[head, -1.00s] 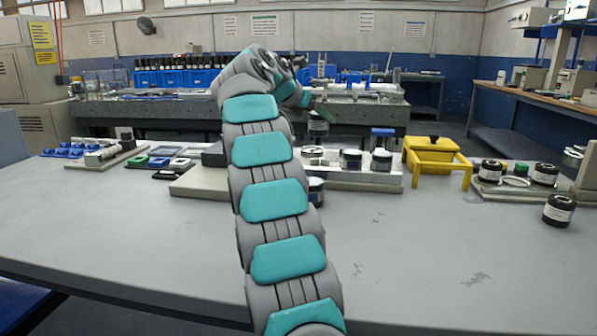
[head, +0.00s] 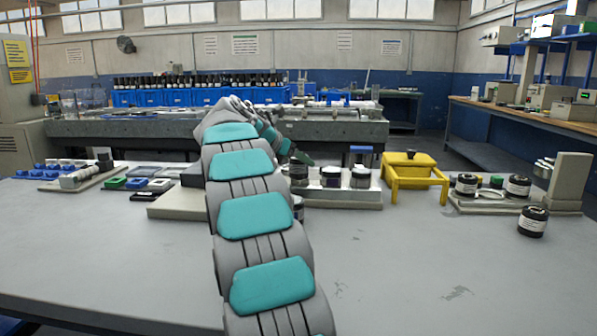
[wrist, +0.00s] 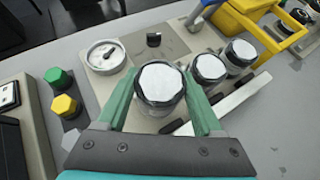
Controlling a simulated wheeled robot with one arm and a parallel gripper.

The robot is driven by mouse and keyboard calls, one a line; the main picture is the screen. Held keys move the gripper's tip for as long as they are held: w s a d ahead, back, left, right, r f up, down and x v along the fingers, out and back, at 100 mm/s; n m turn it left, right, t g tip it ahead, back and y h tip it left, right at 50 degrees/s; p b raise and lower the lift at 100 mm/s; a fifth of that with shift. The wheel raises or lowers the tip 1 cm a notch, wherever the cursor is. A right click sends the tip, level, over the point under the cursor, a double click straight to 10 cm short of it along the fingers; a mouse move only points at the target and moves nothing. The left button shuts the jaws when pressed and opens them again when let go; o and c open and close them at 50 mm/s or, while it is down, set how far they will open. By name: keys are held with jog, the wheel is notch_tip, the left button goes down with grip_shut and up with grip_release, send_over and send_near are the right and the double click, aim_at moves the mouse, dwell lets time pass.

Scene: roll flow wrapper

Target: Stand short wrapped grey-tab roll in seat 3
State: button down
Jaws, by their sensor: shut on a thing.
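My gripper (wrist: 160,88) is shut on a short roll (wrist: 160,82) with a white top and dark rim, one teal finger on each side. In the head view this dark roll (head: 298,173) is upright at the left end of a row on the light seat block (head: 345,197). Its top is about level with its neighbours; I cannot tell whether its base touches the seat. Two similar rolls, a middle one (wrist: 208,68) and a far one (wrist: 240,52), stand to its right. No grey tab or seat number is readable.
Green (wrist: 58,77) and yellow (wrist: 65,106) knobs are at left. A yellow stand (head: 415,171) is to the right. The front of the table is clear.

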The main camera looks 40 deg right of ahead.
aim_at(295, 169)
jog(key=shift+f, duration=1.6)
jog(key=shift+f, duration=0.1)
jog(key=shift+c, duration=0.2)
grip_release()
jog(key=shift+a, duration=0.1)
jog(key=w+v, duration=0.1)
jog(key=v, duration=1.1)
jog(key=shift+s, duration=0.5)
